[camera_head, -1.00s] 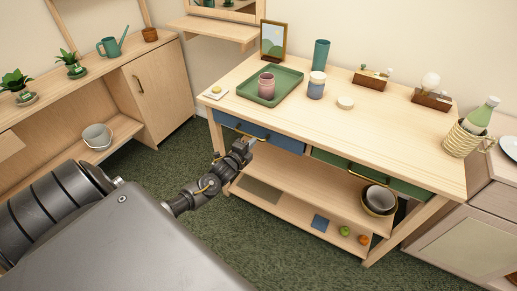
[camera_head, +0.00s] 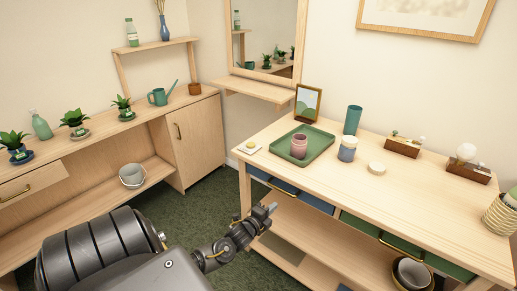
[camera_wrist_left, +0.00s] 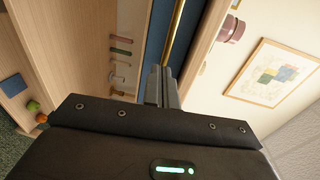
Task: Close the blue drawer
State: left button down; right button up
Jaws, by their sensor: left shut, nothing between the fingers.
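The blue drawer (camera_head: 316,203) sits under the left part of the wooden table's top (camera_head: 410,197). Its front looks close to flush with the table, but I cannot tell whether a small gap is left. My left gripper (camera_head: 271,208) is shut and empty, just in front of and below the drawer's left half. In the left wrist view, the closed fingers (camera_wrist_left: 163,88) point toward the blue drawer front (camera_wrist_left: 157,30) with its long brass handle (camera_wrist_left: 174,32). Whether they touch it is unclear. My right gripper is out of view.
A green drawer (camera_head: 361,228) is to the right under the same top. A green tray (camera_head: 318,146) with a pink cup (camera_head: 299,146) stands above the blue drawer. A wooden cabinet (camera_head: 196,140) is on the left. Carpet (camera_head: 195,205) lies open between them.

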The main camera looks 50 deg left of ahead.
pick_arm(q)
jog(key=s+d, duration=0.1)
jog(key=s, duration=0.6)
jog(key=shift+d+r, duration=0.15)
jog(key=shift+r, duration=0.15)
